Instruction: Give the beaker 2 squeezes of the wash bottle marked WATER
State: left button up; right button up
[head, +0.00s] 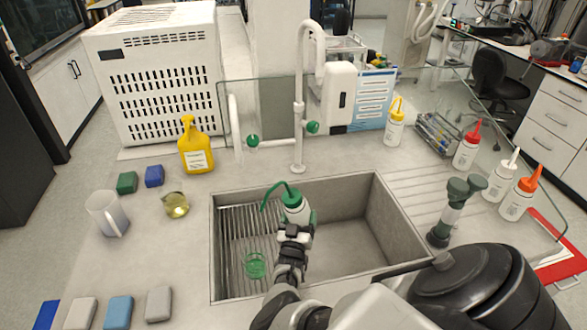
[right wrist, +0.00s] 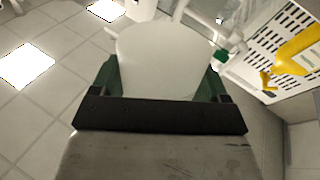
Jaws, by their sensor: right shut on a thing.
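My right gripper (head: 294,230) is shut on a white wash bottle (head: 292,216) with a green cap and a green bent spout. The bottle is held nearly upright over the sink, its spout curving left and down. The label is not readable. In the right wrist view the bottle's white body (right wrist: 165,60) sits between the gripper's dark green pads (right wrist: 160,88). A clear, green-tinted beaker (head: 255,264) stands on the ribbed left part of the sink, below and near the spout tip. No water stream shows. My left gripper is not in view.
The grey sink (head: 400,225) has a white tap (head: 299,110) behind it. Wash bottles with yellow (head: 394,128), red (head: 465,150), white (head: 500,182) and orange (head: 518,200) caps stand right.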

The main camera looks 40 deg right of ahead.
jog(key=shift+a, duration=0.1)
dwell(0.7)
jog(key=shift+o, duration=0.6)
jog(key=c, duration=0.6)
jog(key=shift+o, duration=0.2)
jog(key=o, duration=0.5)
jog(key=shift+c, duration=0.2)
